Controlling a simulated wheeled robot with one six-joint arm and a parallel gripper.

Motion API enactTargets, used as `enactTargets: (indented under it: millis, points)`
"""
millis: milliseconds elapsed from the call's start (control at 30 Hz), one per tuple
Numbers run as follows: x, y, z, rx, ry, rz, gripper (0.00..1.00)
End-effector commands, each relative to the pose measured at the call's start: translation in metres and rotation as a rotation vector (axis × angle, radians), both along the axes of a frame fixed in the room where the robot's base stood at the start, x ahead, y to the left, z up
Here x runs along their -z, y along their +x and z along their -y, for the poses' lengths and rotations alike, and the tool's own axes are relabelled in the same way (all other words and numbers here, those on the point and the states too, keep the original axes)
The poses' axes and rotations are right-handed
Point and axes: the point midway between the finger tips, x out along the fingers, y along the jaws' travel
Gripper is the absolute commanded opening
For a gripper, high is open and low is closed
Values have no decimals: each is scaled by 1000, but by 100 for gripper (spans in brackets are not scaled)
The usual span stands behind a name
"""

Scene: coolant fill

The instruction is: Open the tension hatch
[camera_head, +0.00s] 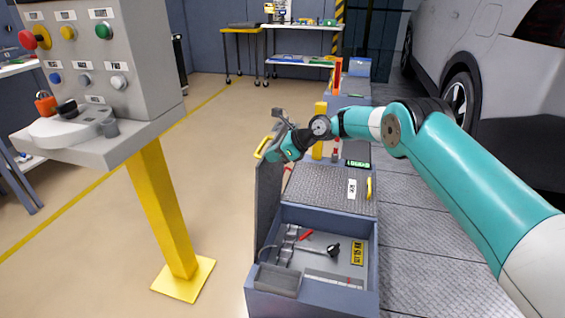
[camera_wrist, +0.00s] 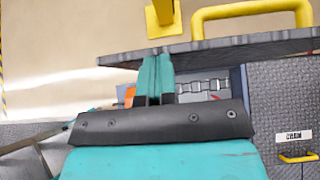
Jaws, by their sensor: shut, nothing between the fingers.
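The tension hatch lid (camera_head: 268,205) stands roughly upright along the left side of the open box (camera_head: 364,243) in the head view. Its yellow handle (camera_head: 263,147) is near the top, on the outer left face. My gripper (camera_head: 281,154) is at the lid's upper part, on the inner side. In the wrist view the lid (camera_wrist: 225,47) is seen nearly edge-on, with the handle (camera_wrist: 250,9) beyond it. My gripper's teal fingers (camera_wrist: 157,55) are together and empty, with tips against or very near the lid; contact cannot be told. The handle is outside the fingers.
The box holds small parts and a black knob (camera_head: 333,249). A closed hatch (camera_head: 320,184) with its own yellow handle lies just behind it. A control pedestal (camera_head: 165,205) stands at the left and a car (camera_head: 480,60) at the right. Open floor lies between pedestal and box.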

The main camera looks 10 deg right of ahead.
Motion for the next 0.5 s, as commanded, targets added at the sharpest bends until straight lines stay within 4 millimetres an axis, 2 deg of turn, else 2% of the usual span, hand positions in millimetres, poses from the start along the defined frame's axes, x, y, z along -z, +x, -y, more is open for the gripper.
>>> enactTargets:
  millis: [100, 200, 500]
  points:
    - [0, 5, -15, 0, 0, 2, 0]
    - [-3, 7, -23, 0, 1, 2, 0]
    - [-5, 8, -24, 1, 2, 1, 0]
